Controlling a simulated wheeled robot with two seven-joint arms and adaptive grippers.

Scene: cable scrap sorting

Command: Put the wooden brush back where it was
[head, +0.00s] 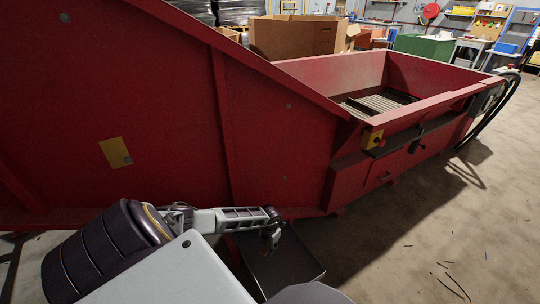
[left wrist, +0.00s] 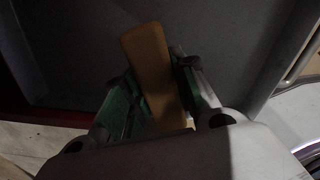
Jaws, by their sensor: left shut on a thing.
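The wooden brush (left wrist: 152,65) shows in the left wrist view as a tan, rounded wooden piece between my left fingers. My left gripper (left wrist: 150,92) is shut on it; its fingers press on either side. In the head view my left gripper (head: 271,232) is low, beside the red machine's lower edge, above a dark flat panel (head: 290,268). The brush is too small and dark there to make out well. Its bristles are hidden. My right gripper is not in view.
The big red machine (head: 150,110) fills the left and middle, with a hopper at the right and a yellow switch box (head: 372,139). Bare concrete floor (head: 455,225) lies at right, with dark scraps on it. A cardboard box (head: 295,36) stands behind.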

